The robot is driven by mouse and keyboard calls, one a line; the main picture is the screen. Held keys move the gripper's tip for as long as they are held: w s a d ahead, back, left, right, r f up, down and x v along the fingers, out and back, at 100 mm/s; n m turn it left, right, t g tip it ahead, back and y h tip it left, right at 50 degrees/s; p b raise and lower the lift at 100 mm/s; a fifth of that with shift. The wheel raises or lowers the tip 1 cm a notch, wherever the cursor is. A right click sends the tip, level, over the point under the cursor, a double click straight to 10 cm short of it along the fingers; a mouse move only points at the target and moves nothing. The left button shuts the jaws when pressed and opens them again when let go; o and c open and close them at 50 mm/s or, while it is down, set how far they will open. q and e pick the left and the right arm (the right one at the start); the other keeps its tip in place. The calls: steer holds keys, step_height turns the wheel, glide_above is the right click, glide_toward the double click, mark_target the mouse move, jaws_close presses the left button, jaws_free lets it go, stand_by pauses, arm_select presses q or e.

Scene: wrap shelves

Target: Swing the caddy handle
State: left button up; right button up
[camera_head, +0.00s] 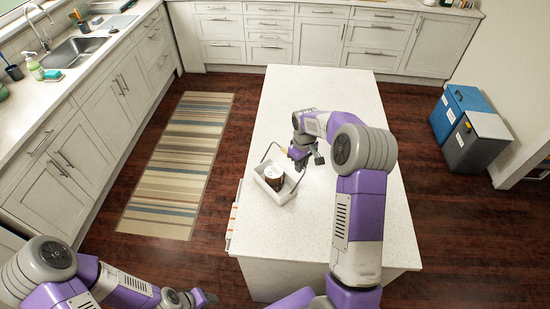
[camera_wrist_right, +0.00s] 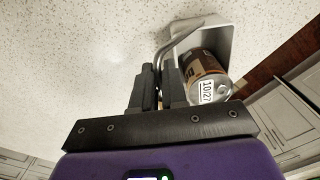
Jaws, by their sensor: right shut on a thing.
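The white caddy (camera_head: 283,199) stands on the island counter, with a dark can (camera_head: 272,176) inside it. Its thin grey handle (camera_head: 265,153) rises above the tray. My right gripper (camera_head: 301,159) is above the caddy's back right side. In the right wrist view, the fingers (camera_wrist_right: 159,77) are shut on the grey handle bar (camera_wrist_right: 172,42), beside the caddy (camera_wrist_right: 237,42). There the can shows an orange-brown label (camera_wrist_right: 196,63). The fingers hide part of the bar. My left gripper (camera_head: 207,298) is low at the bottom left, away from the caddy; its jaw state is unclear.
The white island counter (camera_head: 325,95) is clear behind and to the right of the caddy. A striped rug (camera_head: 180,160) lies left of it. A sink counter (camera_head: 85,75) runs along the left. Blue and grey bins (camera_head: 465,125) stand at the right.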

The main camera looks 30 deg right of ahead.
steer(key=shift+w+d+f+b, duration=0.2)
steer(key=shift+d+f+b, duration=0.1)
steer(key=shift+d+f, duration=0.55)
steer(key=shift+r, duration=0.1)
steer(key=shift+c, duration=0.2)
steer(key=shift+w+d+f+b, duration=0.1)
steer(key=shift+d+f+b, duration=0.25)
steer(key=shift+f, duration=0.25)
steer(key=shift+c, duration=0.2)
steer(key=o, duration=0.4)
steer(key=shift+o, duration=0.2)
steer(key=shift+r, duration=0.15)
